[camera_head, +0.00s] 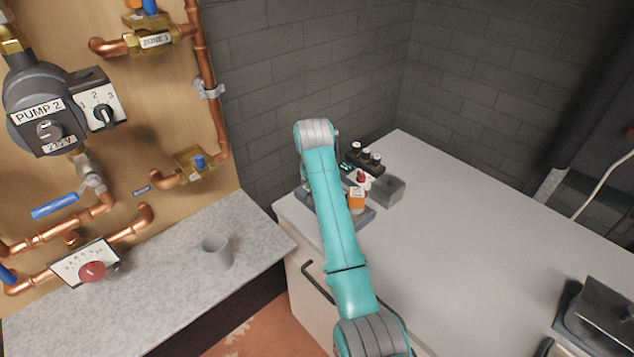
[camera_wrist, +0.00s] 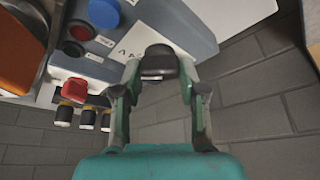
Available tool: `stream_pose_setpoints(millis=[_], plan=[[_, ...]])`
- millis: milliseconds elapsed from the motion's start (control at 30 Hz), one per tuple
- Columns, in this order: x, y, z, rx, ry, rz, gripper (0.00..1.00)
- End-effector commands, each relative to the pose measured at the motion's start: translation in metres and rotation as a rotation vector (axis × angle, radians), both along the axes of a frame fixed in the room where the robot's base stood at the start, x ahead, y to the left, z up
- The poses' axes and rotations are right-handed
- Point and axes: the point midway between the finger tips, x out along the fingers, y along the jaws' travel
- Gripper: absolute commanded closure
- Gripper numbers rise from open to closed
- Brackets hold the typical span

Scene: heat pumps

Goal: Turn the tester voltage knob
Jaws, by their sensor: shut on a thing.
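In the wrist view the tester is a grey-and-white box (camera_wrist: 122,38) at the top, seen at a tilt. A black knob (camera_wrist: 158,60) sits at its near edge, between the fingertips of my gripper (camera_wrist: 160,74). The two fingers are shut on the knob from its left and right sides. In the head view my teal arm reaches over the worktop and hides my gripper, the knob and most of the tester.

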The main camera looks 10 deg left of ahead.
Motion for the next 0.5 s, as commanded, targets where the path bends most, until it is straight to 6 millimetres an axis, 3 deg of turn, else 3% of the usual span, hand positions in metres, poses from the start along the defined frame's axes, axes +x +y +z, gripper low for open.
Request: stream_pose_setpoints(millis=[233, 267, 333, 500], plan=[[-0.0003, -0.0001, -0.0008, 0.0, 0.002, -0.001, 0.93], [-0.0003, -0.0001, -0.0008, 0.0, 0.002, -0.001, 0.53], [-0.0003, -0.0001, -0.0007, 0.0, 0.002, -0.001, 0.36], [-0.0002, -0.0001, -0.0004, 0.0, 0.001, 0.0, 0.33]])
